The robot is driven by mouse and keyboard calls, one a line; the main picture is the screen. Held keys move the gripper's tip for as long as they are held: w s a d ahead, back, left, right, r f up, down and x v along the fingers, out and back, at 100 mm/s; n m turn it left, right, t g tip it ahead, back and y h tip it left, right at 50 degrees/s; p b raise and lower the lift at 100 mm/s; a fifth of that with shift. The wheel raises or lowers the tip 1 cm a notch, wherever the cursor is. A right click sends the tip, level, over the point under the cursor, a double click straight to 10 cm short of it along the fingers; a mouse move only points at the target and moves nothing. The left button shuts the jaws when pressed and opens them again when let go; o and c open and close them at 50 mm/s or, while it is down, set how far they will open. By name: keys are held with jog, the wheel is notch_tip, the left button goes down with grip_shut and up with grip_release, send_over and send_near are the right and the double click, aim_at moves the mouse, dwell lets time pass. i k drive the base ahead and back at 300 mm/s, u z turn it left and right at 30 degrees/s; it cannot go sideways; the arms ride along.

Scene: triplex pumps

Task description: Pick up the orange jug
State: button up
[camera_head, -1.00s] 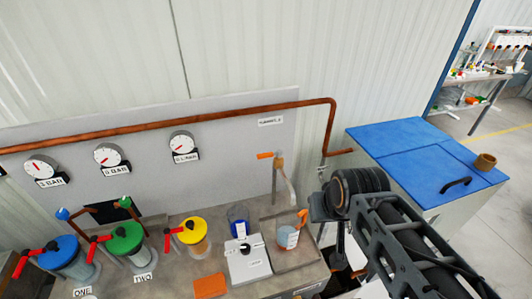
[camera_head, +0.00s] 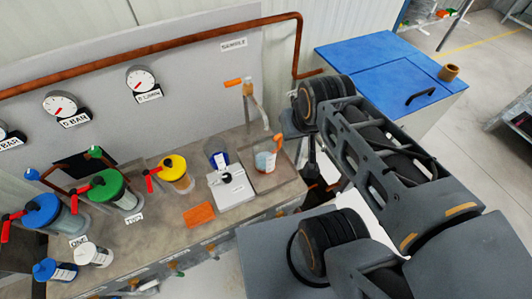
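The jug (camera_head: 264,161) is a small clear vessel with an orange handle and a pale label. It stands upright in a shallow recess on the bench, below the tap with the orange lever (camera_head: 233,83). The dark end of my arm, with my gripper (camera_head: 314,172), hangs to the right of the jug, apart from it. The fingers cannot be made out, so I cannot tell whether they are open or shut.
An orange block (camera_head: 199,215) lies in front. Yellow, green and blue lidded cylinders line the bench (camera_head: 150,240). A blue-topped cabinet (camera_head: 375,60) stands behind my arm.

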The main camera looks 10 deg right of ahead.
aim_at(265, 148)
jog(key=k, duration=1)
jog(key=z, duration=0.95)
jog(key=i, duration=0.95)
jog(key=u, duration=1.3)
